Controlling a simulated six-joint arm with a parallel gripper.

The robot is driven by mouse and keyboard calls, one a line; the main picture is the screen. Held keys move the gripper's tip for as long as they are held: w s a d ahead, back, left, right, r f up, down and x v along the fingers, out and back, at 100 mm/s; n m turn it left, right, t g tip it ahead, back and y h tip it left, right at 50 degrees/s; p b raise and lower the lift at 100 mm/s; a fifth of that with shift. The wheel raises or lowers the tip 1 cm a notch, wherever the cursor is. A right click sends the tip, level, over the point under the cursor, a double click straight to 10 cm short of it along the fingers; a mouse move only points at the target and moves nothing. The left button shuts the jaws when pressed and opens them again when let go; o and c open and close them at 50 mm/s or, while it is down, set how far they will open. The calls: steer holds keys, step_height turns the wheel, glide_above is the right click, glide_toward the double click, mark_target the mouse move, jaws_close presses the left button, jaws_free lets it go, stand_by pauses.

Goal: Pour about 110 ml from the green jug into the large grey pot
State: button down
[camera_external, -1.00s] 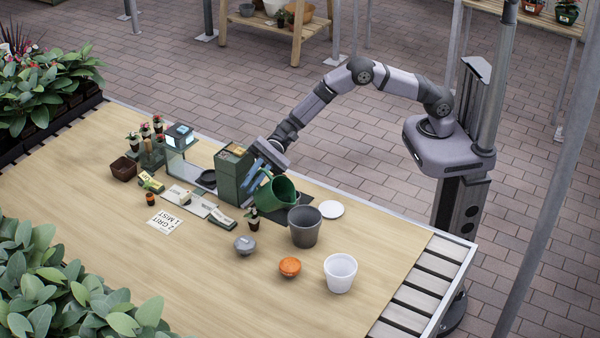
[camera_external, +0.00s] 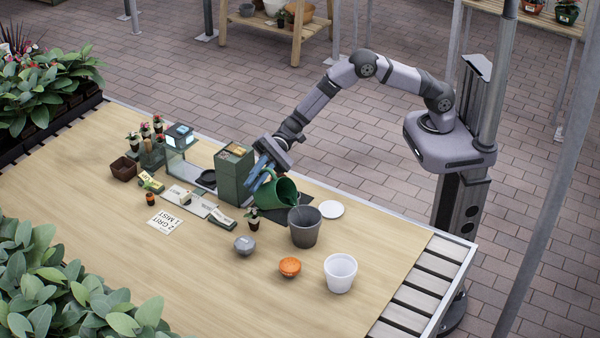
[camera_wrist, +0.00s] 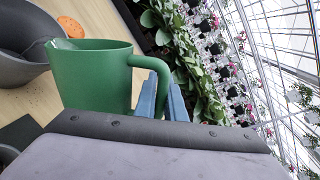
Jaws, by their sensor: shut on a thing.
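The green jug (camera_external: 274,192) is tilted to the right, with its mouth beside the rim of the large grey pot (camera_external: 304,230). In the wrist view the green jug (camera_wrist: 92,78) fills the left middle, with its handle between my blue fingers. My gripper (camera_external: 260,177) is shut on that handle; in the wrist view my gripper (camera_wrist: 162,95) shows its fingers at the handle. The grey pot (camera_wrist: 22,68) shows at the left of the wrist view, next to the jug's mouth.
A white pot (camera_external: 340,273), an orange bowl (camera_external: 290,267) and a small grey bowl (camera_external: 244,245) stand in front. A white saucer (camera_external: 331,209) lies behind the grey pot. A dark green box (camera_external: 234,175) stands left of the jug. The front left of the table is clear.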

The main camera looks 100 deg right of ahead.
steer(key=shift+s+a+r+n+h+p, duration=0.15)
steer(key=shift+s+a+r+n+p, duration=0.2)
steer(key=shift+r+n+p, duration=0.3)
steer(key=shift+s+a+r+n+h+p, duration=0.15)
steer(key=shift+s+a+r+n+p, duration=0.25)
steer(key=shift+r+p, duration=0.3)
stand_by(1.7)
steer(key=shift+w+d+f, duration=0.1)
steer(key=shift+w+d+f+b, duration=0.1)
steer(key=shift+d+f+b, duration=0.05)
steer(key=shift+f+b, duration=0.2)
steer(key=f+m+b, duration=0.1)
steer(key=w+d+f+m+b, duration=0.1)
steer(key=b, duration=0.1)
steer(key=f+m+b, duration=0.1)
steer(key=f, duration=0.1)
steer(key=shift+w+d+f+y+b, duration=0.1)
steer(key=shift+w+d+y+b, duration=0.2)
steer(key=shift+w+y, duration=0.1)
steer(key=shift+d+r+m+p, duration=0.1)
steer(key=shift+r+m+p, duration=0.25)
steer(key=shift+r, duration=0.25)
steer(key=shift+w+d+r+m+y, duration=0.2)
steer(key=shift+w+d+r+m, duration=0.05)
steer(key=shift+r+m, duration=0.15)
steer(key=shift+w+d+r+m+y, duration=0.2)
steer(key=shift+w+r+m, duration=0.05)
steer(key=shift+r+m, duration=0.15)
